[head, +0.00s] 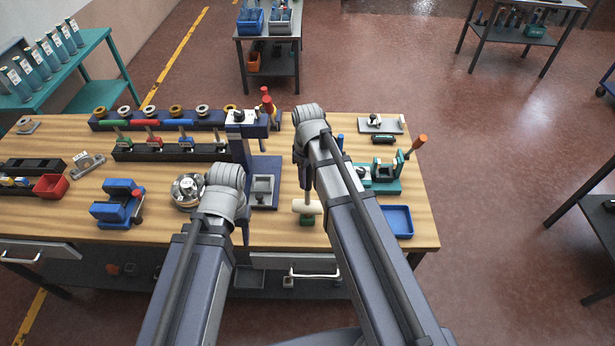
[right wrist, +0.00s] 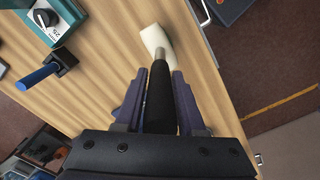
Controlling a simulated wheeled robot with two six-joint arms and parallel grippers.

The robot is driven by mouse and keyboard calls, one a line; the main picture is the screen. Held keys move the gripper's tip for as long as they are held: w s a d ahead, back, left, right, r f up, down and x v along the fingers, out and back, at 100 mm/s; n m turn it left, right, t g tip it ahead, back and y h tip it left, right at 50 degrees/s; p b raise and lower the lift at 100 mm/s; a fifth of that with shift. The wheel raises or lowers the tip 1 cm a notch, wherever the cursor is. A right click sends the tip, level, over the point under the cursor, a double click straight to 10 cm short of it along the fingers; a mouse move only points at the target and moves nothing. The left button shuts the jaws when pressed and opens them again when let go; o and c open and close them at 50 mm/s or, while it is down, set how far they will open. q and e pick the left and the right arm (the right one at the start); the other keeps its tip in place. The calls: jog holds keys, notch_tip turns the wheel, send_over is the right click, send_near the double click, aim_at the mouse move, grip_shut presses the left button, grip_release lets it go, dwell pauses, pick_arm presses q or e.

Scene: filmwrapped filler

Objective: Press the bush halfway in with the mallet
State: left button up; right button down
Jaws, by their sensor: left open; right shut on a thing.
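A mallet with a cream-white head (head: 303,206) hangs in my right gripper. In the right wrist view, that gripper (right wrist: 158,100) is shut on the mallet's black handle (right wrist: 160,110), and the pale head (right wrist: 155,40) lies beyond the fingertips. In the head view, my right arm hides most of this gripper. A small green block (head: 307,220) is just below the mallet head; I cannot tell whether they touch. My left gripper (head: 245,232) is open, mostly hidden behind its wrist, low near the front of the bench. I cannot make out the bush for certain.
A round metal part (head: 187,190) and a blue vise (head: 118,204) are left of my left wrist. A dark blue press (head: 262,165) stands between my arms. A green fixture (head: 382,178) and a blue tray (head: 398,221) are at right. Racks with rings line the back.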

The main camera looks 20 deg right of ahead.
aim_at(308, 169)
jog(key=shift+s+f+b, duration=0.1)
jog(key=shift+f+b, duration=0.55)
dwell(1.0)
jog(key=shift+r, duration=0.15)
dwell(0.7)
jog(key=shift+r+p, duration=2.4)
jog(key=shift+p, duration=0.15)
jog(key=shift+f, duration=0.2)
